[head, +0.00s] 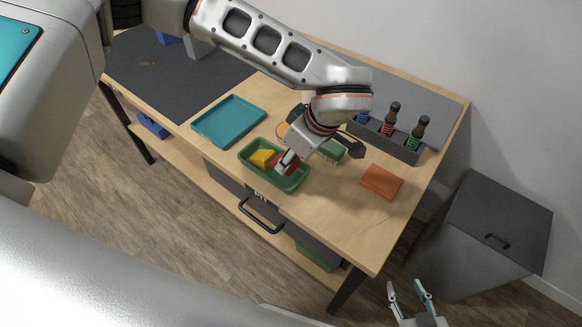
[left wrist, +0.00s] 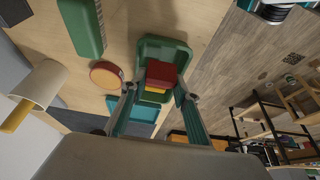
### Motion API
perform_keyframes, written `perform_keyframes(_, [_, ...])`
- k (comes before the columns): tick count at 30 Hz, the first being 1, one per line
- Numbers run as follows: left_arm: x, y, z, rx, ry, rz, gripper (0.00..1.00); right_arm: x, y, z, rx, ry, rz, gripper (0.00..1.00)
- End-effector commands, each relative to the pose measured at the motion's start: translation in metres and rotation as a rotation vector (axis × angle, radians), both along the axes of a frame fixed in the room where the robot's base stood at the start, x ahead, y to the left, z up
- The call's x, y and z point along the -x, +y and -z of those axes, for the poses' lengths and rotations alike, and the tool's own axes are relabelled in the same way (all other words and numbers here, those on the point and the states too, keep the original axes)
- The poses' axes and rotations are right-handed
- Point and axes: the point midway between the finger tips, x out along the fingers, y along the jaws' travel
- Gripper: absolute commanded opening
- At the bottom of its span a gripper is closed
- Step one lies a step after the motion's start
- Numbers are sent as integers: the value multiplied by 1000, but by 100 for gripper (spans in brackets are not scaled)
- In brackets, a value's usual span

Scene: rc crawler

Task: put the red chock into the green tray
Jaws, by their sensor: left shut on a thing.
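The green tray (head: 244,170) lies on the wooden table near its front edge, and it also shows in the left wrist view (left wrist: 160,42). A yellow block (head: 262,158) is inside it at the left. My left gripper (head: 286,163) is shut on the red chock (head: 281,168) over the right part of the tray. In the left wrist view the chock (left wrist: 162,71) is between the fingertips, partly covering the yellow block. Whether the chock touches the tray floor I cannot tell. My right gripper (head: 408,296) is open and empty, low beyond the table's front right.
A teal tray (head: 228,121) lies left of the green tray. A green block (head: 332,150) and an orange-brown block (head: 382,181) lie to the right. A grey rack (head: 398,145) with several bottles stands behind. A grey bin (head: 488,235) stands right of the table.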

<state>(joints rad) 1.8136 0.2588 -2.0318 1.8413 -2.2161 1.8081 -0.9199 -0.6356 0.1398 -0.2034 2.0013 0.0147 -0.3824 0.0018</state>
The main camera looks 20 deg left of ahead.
Motion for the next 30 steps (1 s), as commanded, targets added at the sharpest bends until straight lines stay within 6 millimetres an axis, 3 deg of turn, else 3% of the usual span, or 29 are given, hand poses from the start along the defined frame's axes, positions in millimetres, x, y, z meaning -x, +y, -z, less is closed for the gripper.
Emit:
perform_keyframes(9, [1, 0, 40, 0, 2, 0, 7, 2, -1, 7, 5, 6, -1, 40])
perform_keyframes(21, [0, 0, 44, 0, 0, 1, 7, 2, -1, 8, 6, 7, -1, 40])
perform_keyframes(22, [0, 0, 43, 0, 0, 1, 37, 2, -1, 7, 6, 7, -1, 40])
perform_keyframes(30, [0, 0, 43, 0, 0, 1, 37, 2, -1, 7, 6, 7, -1, 40])
